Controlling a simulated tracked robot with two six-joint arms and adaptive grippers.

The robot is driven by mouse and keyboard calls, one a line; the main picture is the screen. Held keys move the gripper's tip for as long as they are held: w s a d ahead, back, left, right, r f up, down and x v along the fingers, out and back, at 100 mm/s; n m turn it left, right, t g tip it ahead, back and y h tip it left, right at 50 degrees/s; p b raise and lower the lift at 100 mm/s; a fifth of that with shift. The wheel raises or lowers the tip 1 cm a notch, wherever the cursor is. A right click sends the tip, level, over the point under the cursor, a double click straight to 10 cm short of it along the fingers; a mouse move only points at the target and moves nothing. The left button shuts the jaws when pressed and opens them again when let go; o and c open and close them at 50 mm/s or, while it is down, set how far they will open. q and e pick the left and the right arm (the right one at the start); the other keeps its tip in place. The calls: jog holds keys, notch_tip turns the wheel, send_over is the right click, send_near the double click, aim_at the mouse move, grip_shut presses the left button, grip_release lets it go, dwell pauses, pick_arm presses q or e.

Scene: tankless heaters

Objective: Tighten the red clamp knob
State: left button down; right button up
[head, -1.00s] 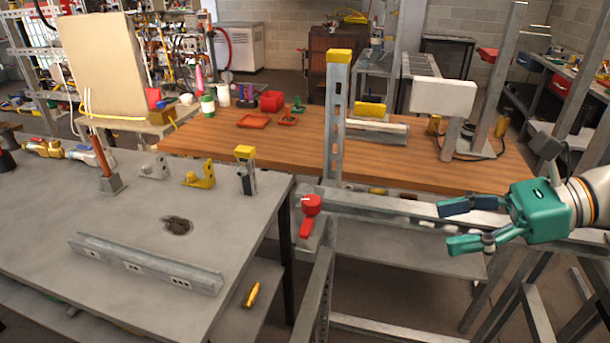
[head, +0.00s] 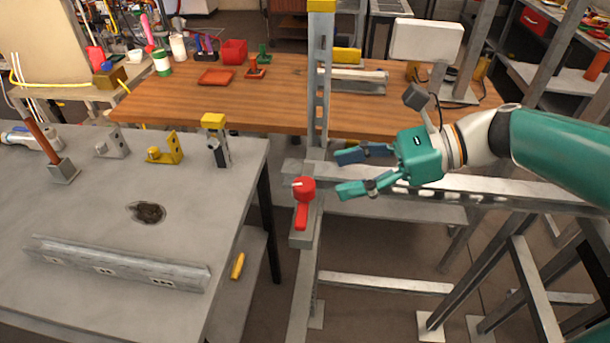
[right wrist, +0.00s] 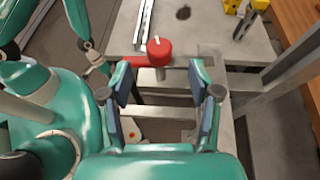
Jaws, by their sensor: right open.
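The red clamp knob (head: 304,190) sits on a metal bracket on the frame, with its red handle hanging down toward the viewer. A small white mark shows on its top. My right gripper (head: 343,173) is open and empty just right of the knob, its fingers pointing left at it, apart from it. In the right wrist view the knob (right wrist: 159,47) lies just beyond the open fingertips of the gripper (right wrist: 159,68), about midway between them, with its handle reaching left.
A grey table (head: 90,215) with a metal channel (head: 115,265) and brackets stands at left. A yellow-topped upright post (head: 318,80) rises behind the knob. A wooden bench (head: 285,105) lies behind. The metal frame rail (head: 480,190) runs below my right arm.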

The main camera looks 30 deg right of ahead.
aim_at(309, 184)
jog(key=p+x, duration=0.1)
jog(key=x, duration=0.6)
jog(key=shift+a+f, duration=0.15)
jog(key=shift+a, duration=0.15)
jog(key=shift+c, duration=0.2)
jog(key=c, duration=1.1)
jog(key=shift+w+d, duration=0.1)
jog(key=shift+d, duration=0.1)
jog(key=shift+c, duration=0.2)
jog(key=shift+a, duration=0.1)
jog(key=shift+m+t+b, duration=0.3)
jog(key=shift+b, duration=0.15)
